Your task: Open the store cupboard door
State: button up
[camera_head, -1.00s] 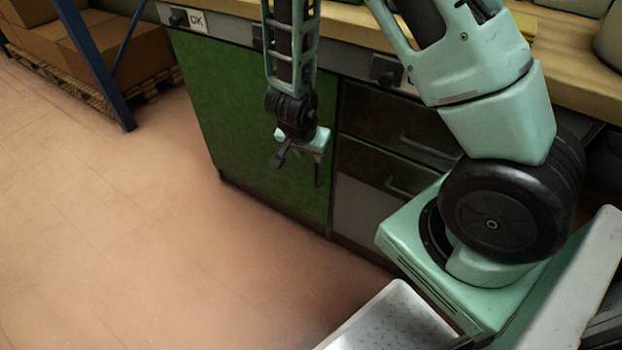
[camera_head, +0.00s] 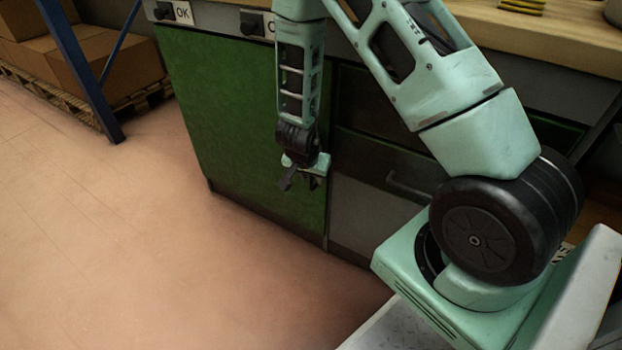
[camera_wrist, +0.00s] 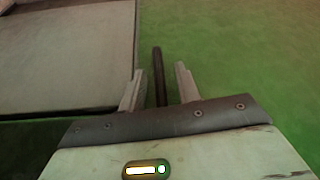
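The cupboard door (camera_head: 225,120) is a green panel, shut in line with the grey cabinet front; it also fills the right of the wrist view (camera_wrist: 255,70). My gripper (camera_head: 304,183) is at the door's right side, near the drawers. In the wrist view my gripper (camera_wrist: 160,88) is open, one finger on each side of a dark bar handle (camera_wrist: 158,70). The bar stands between the fingers with a gap to each, so it is not clamped. In the head view my gripper hides most of the handle.
Dark drawers with bar handles (camera_head: 408,188) are right of the door. A wooden worktop (camera_head: 450,22) runs above. A blue rack post (camera_head: 85,75) and cardboard boxes on a pallet (camera_head: 125,75) stand at the left. The floor (camera_head: 110,250) before the door is clear.

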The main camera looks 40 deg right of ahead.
grip_shut()
jog(key=shift+a, duration=0.15)
